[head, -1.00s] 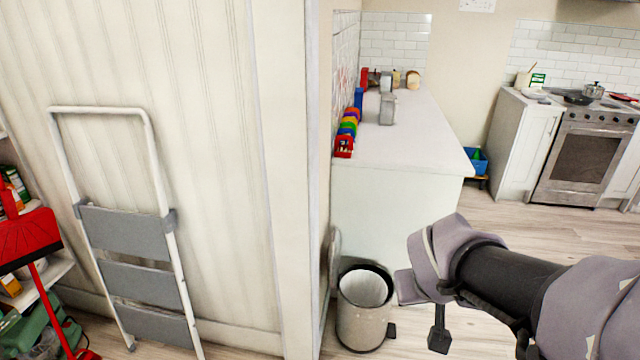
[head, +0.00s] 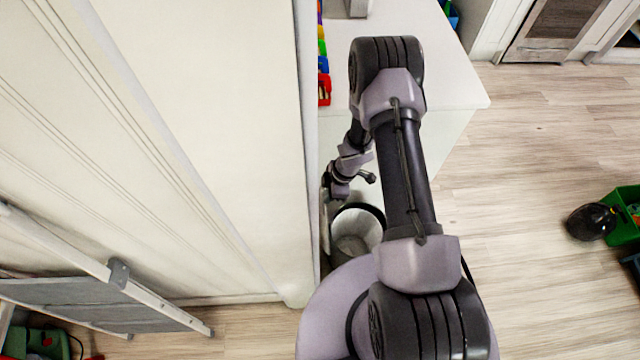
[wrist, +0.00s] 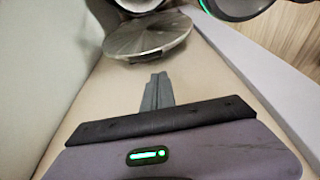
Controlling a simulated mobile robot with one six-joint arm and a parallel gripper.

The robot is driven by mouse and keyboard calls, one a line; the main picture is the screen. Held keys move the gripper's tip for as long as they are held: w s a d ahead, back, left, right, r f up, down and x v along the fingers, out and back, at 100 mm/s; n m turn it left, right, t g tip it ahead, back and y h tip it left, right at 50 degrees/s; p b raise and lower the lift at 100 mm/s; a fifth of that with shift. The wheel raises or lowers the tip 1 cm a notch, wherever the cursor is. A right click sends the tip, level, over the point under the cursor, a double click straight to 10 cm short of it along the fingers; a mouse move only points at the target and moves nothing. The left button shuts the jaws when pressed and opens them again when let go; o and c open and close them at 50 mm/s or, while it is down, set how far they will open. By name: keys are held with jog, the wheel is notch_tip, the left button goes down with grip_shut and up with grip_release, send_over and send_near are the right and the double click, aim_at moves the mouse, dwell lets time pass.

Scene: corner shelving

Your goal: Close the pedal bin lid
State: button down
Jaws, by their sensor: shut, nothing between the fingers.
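The pedal bin (head: 352,246) stands on the floor by the wall end, with its dark rim and pale inside visible from above. Its lid (head: 325,222) is open, raised on the bin's left side and seen nearly edge-on. In the wrist view the lid (wrist: 147,38) is a round grey metal disc ahead of my fingers. My gripper (wrist: 157,90) is shut and empty, with a gap to the disc. In the head view my gripper (head: 338,188) is above and close to the lid, by the wall; its fingertips are too small to make out. My arm hides part of the bin.
A tall white wall panel (head: 220,130) runs close left of the bin. The white counter (head: 450,85) stands behind it. A folded step stool (head: 110,290) leans at left. A green crate (head: 622,212) sits on the floor at right.

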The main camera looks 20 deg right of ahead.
jog(key=b, duration=0.3)
send_over(321, 214)
notch_tip(321, 214, down, 7)
jog(key=shift+s+f, duration=0.15)
jog(key=shift+f, duration=0.05)
jog(key=shift+a+f, duration=0.1)
jog(key=shift+f, duration=0.15)
